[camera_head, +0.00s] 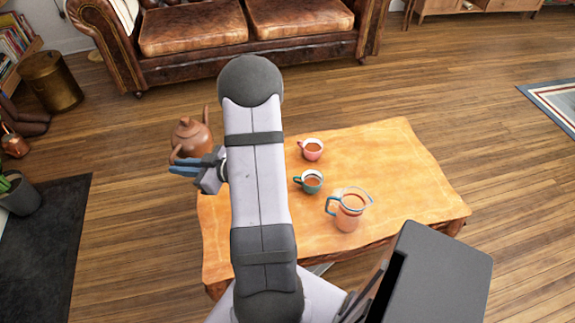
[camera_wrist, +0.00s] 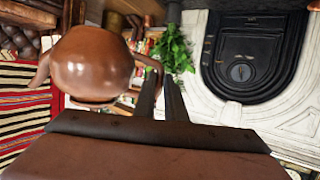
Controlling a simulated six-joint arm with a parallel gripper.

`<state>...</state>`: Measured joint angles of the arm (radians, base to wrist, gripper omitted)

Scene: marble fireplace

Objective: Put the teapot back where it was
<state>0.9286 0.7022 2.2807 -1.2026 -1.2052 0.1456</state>
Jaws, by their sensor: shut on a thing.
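The brown teapot (camera_head: 190,136) is at the left of my arm in the head view, over or near the table's left edge. It also shows large in the wrist view (camera_wrist: 92,64). My gripper (camera_head: 184,168) is shut on the teapot, at what looks like its handle side; my fingers (camera_wrist: 160,98) reach toward it in the wrist view. The exact grip point is small and partly hidden. I cannot tell for sure whether the teapot touches the table. The wooden table (camera_head: 400,160) is partly covered by my arm.
A pink cup (camera_head: 311,149), a green cup (camera_head: 312,182) and a glass pitcher (camera_head: 349,209) with a blue handle stand on the table, right of my arm. A leather sofa (camera_head: 200,32) is behind. A plant (camera_wrist: 175,50) and a fireplace (camera_wrist: 255,50) show in the wrist view.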

